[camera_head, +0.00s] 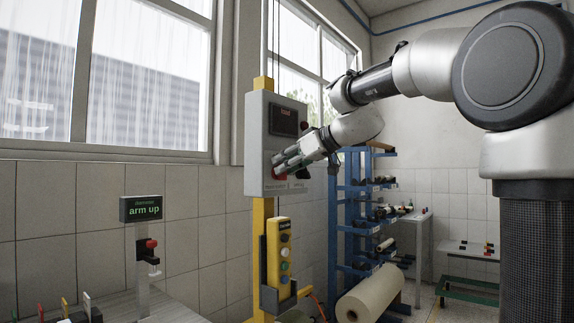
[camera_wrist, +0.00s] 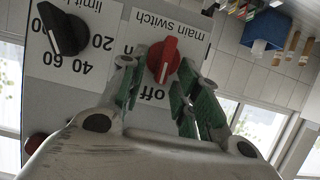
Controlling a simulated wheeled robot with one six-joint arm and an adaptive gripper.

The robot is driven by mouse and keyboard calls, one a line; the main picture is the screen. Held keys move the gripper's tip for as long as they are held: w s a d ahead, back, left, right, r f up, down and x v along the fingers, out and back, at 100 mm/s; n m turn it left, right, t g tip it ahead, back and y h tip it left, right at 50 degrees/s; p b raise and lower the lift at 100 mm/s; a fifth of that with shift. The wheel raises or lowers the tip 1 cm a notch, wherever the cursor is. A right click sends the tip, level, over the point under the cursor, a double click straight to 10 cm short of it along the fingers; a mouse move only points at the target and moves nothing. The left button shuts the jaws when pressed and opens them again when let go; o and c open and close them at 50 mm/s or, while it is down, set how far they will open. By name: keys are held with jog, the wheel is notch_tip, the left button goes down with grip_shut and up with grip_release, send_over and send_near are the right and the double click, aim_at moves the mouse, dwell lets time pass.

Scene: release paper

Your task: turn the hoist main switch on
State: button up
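The red main switch knob (camera_wrist: 163,60) sits on a white label on the grey control box (camera_head: 254,140). The wrist view is upside down; "main switch" reads above the knob and "off" below it. In the head view my gripper (camera_head: 279,160) is at the box's lower front, partly covering the red knob.
A black limit knob (camera_wrist: 63,30) with a number scale is beside the switch. A display (camera_head: 283,120) is above on the box. A yellow pendant (camera_head: 279,250) hangs below. A blue rack (camera_head: 350,215) stands behind, and a sign reading "arm up" (camera_head: 141,209) stands left.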

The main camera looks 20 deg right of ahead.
grip_shut()
dwell(0.3)
jog(key=shift+w+d+f+m+g+y, duration=0.35)
jog(key=shift+m+y, duration=0.9)
jog(key=shift+m, duration=1)
jog(key=shift+w+d+f+m+g+y, duration=0.1)
jog(key=shift+d+f+m+g+y, duration=0.35)
jog(key=shift+m+y, duration=1.25)
jog(key=shift+w+d+f+m+g+y, duration=0.2)
jog(key=shift+f+m+y, duration=0.5)
jog(key=shift+m, duration=2.05)
grip_release()
jog(key=shift+r, duration=0.1)
